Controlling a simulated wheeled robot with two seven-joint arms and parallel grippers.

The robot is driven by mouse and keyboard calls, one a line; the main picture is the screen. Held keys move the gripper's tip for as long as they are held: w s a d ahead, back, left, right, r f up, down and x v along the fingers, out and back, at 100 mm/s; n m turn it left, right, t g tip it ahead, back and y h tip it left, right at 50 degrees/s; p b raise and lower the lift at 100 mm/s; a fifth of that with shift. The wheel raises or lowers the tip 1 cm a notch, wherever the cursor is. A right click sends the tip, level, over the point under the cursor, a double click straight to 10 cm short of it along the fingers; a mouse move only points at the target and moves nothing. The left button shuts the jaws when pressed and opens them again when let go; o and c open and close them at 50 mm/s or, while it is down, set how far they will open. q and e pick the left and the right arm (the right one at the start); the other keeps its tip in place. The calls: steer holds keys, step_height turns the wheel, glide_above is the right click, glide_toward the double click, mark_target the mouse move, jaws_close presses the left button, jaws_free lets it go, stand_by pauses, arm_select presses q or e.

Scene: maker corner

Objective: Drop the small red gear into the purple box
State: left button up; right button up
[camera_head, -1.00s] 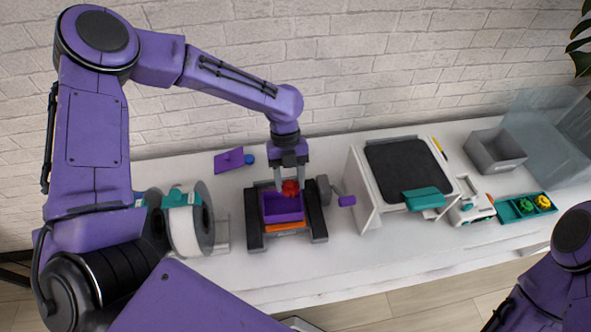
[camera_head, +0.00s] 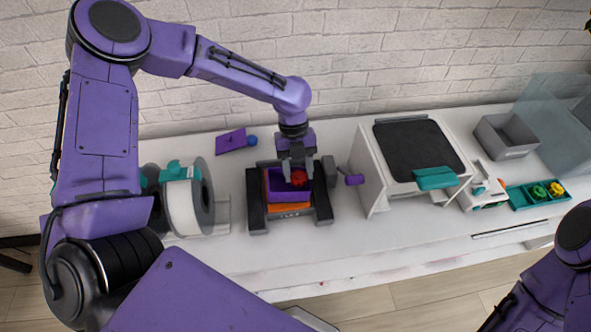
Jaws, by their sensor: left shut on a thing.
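The small red gear (camera_head: 298,178) is between the fingers of my left gripper (camera_head: 296,176), which is shut on it. Gripper and gear are at the purple box (camera_head: 287,198), over its right part and low by its opening. I cannot tell whether the gear touches the box. The purple box sits in a dark frame with thick side rails (camera_head: 257,205), with orange showing below its front. My right arm (camera_head: 560,270) shows at the lower right, but its gripper is out of view.
A white spool (camera_head: 183,208) stands left of the box. A white machine with a dark top (camera_head: 418,150) stands to the right. A purple plate (camera_head: 230,141) and a blue ball (camera_head: 252,140) lie behind. A grey bin (camera_head: 506,140) and a teal tray (camera_head: 518,202) are farther right.

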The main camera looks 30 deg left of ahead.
arm_select(q)
steer(key=o, duration=0.9)
steer(key=shift+s+a+f, duration=0.2)
steer(key=shift+s+f, duration=0.6)
steer(key=shift+f, duration=0.25)
steer(key=shift+o, duration=0.9)
steer(key=shift+w, duration=0.15)
steer(key=w+d+b+v, duration=0.1)
steer(key=v, duration=1.1)
